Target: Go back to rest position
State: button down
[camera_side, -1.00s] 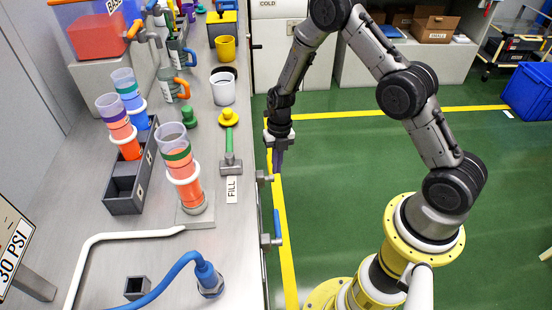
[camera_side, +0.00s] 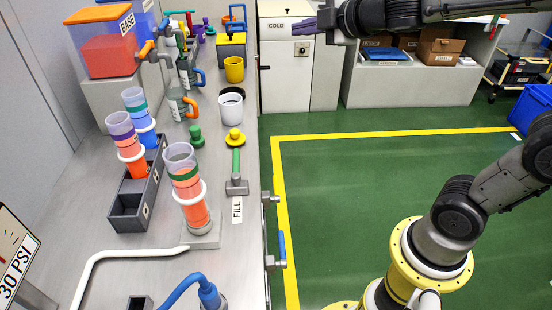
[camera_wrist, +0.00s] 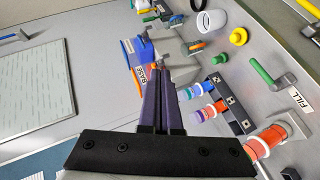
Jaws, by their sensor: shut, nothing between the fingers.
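My gripper (camera_side: 304,25) is at the top of the side view, raised and held out level, pointing left. Its purple fingers are together with nothing between them. In the wrist view the closed fingers (camera_wrist: 164,103) point toward the wall and the box marked BASE. The gripper is clear of the bench and touches nothing that I can see. My arm reaches out of the side view at the top right, so part of it is hidden.
A white COLD cabinet (camera_side: 284,70) stands behind.

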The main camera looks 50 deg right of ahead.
jog(key=s+d+f+m+g+h, duration=0.1)
jog(key=s+f+m, duration=0.1)
jog(key=s+m, duration=0.3)
jog(key=s+d+f+m+g, duration=0.15)
jog(key=s+m, duration=0.25)
jog(key=s, duration=0.4)
jog(key=s+a+f+m+g+y, duration=0.3)
jog(key=s+a+f+g, duration=0.2)
jog(key=s+f, duration=0.4)
jog(key=shift+s+a+f+m, duration=0.2)
jog(key=shift+s+a+m, duration=0.25)
jog(key=shift+a, duration=0.25)
